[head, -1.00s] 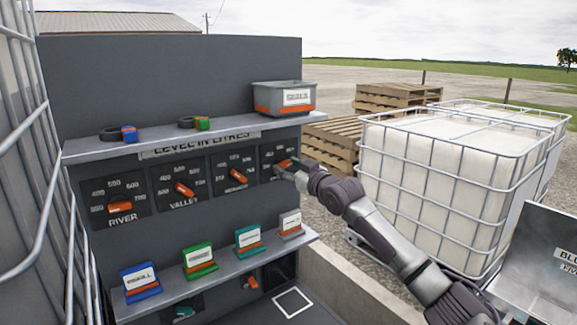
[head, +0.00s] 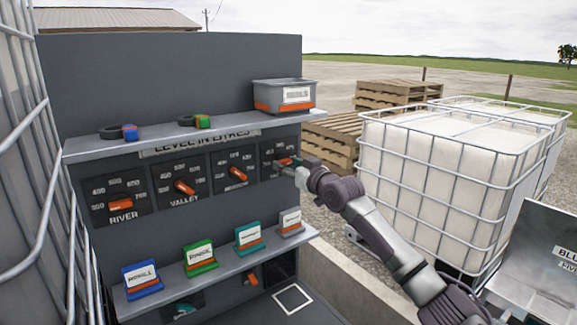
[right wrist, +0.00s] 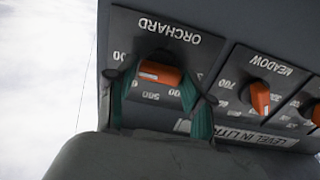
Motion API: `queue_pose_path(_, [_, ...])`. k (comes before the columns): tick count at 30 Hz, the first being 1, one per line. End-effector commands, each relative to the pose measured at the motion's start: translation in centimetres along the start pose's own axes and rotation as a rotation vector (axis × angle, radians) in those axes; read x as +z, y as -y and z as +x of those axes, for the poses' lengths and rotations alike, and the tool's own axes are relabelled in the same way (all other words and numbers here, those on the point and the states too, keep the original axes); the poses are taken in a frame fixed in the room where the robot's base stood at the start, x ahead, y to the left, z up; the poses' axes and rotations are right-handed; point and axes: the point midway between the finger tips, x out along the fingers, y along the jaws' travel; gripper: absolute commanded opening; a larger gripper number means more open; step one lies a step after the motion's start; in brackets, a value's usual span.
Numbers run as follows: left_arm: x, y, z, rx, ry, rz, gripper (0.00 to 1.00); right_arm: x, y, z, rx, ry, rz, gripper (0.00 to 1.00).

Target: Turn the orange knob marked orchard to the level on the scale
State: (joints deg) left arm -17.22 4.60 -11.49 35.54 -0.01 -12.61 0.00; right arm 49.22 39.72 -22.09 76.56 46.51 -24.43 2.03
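The orange orchard knob (head: 284,161) is the rightmost of the row of dials on the grey panel. In the right wrist view, upside down, the knob (right wrist: 160,73) lies nearly level below the word ORCHARD, on a dark plate (right wrist: 168,35) with white numbers partly hidden by the fingers. Its exact reading cannot be told. My right gripper (head: 294,165) is in front of the plate. Its teal fingers (right wrist: 158,88) are spread on either side of the knob, and I see no clear grip on it. My left gripper is not in view.
The meadow knob (head: 236,171), valley knob (head: 185,187) and river knob (head: 120,205) sit to the left. A shelf above holds a grey bin (head: 284,94). A lower shelf holds several coloured label stands. A caged white tank (head: 430,175) stands right of my arm.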

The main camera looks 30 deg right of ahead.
Motion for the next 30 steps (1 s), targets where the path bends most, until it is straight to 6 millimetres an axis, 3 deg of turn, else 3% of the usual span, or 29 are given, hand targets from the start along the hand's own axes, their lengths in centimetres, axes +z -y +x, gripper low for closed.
queue_pose_path(3, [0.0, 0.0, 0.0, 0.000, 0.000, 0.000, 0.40, 0.0, 0.0, 0.0, 0.000, 0.000, -0.002, 0.73])
queue_pose_path(16, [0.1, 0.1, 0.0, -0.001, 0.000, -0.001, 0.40, 0.1, 0.0, -1.0, -0.001, 0.001, -0.005, 0.73])
queue_pose_path(30, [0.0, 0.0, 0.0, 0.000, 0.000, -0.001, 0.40, 0.2, -0.1, -9.9, 0.001, 0.003, -0.006, 0.73])
